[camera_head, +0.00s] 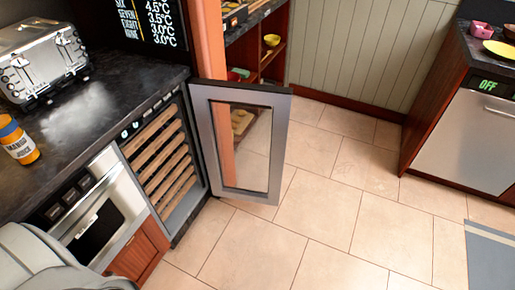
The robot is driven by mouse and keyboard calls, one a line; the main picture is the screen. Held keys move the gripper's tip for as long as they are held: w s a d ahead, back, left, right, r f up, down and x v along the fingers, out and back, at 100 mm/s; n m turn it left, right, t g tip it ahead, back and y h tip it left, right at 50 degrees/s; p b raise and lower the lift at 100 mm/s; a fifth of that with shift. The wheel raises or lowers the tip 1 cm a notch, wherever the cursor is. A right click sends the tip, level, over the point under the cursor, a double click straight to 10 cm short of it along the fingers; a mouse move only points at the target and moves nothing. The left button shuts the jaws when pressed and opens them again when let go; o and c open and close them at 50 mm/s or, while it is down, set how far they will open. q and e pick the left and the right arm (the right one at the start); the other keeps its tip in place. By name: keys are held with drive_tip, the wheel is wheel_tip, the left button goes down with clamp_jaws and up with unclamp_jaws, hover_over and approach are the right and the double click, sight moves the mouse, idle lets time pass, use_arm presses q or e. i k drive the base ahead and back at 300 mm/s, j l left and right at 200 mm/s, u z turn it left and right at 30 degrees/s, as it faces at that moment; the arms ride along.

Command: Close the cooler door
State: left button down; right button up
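The cooler door (273,150) has a grey metal frame around a clear pane. It stands wide open, hinged beside the tall wooden panel and swung out over the floor. The cooler (160,152) is under the dark counter, with several wooden racks showing inside. A pale, rounded shape at the lower left looks like part of my own body. Neither gripper shows in this view, so I cannot see anything touching the door.
A microwave drawer (98,222) is left of the cooler. A toaster (42,62) and an orange juice bottle (17,141) stand on the counter (110,100). A dishwasher (467,142) is at right.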

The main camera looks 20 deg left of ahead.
sight(202, 89)
drive_tip(key=i+l+z, duration=0.25)
drive_tip(key=i+z, duration=0.2)
drive_tip(key=i, duration=0.25)
drive_tip(key=i+z, duration=0.45)
drive_tip(key=i, duration=0.2)
drive_tip(key=i+u, duration=0.45)
drive_tip(key=i+l+u, duration=0.1)
drive_tip(key=i+u, duration=0.25)
drive_tip(key=u, duration=0.15)
drive_tip(key=i+l+u, duration=0.25)
drive_tip(key=u, duration=0.2)
drive_tip(key=i+u, duration=0.15)
drive_tip(key=u, duration=0.3)
drive_tip(key=i+l+u, duration=0.1)
drive_tip(key=u, duration=0.35)
drive_tip(key=i+l+u, duration=0.15)
drive_tip(key=u, duration=0.3)
drive_tip(key=i+l+u, duration=0.2)
drive_tip(key=u, duration=0.25)
drive_tip(key=i+l+u, duration=0.15)
drive_tip(key=u, duration=0.25)
drive_tip(key=i+l+u, duration=0.2)
drive_tip(key=u, duration=0.2)
drive_tip(key=i+l+u, duration=0.15)
drive_tip(key=l+u, duration=0.25)
drive_tip(key=i+l+u, duration=0.1)
drive_tip(key=u, duration=0.3)
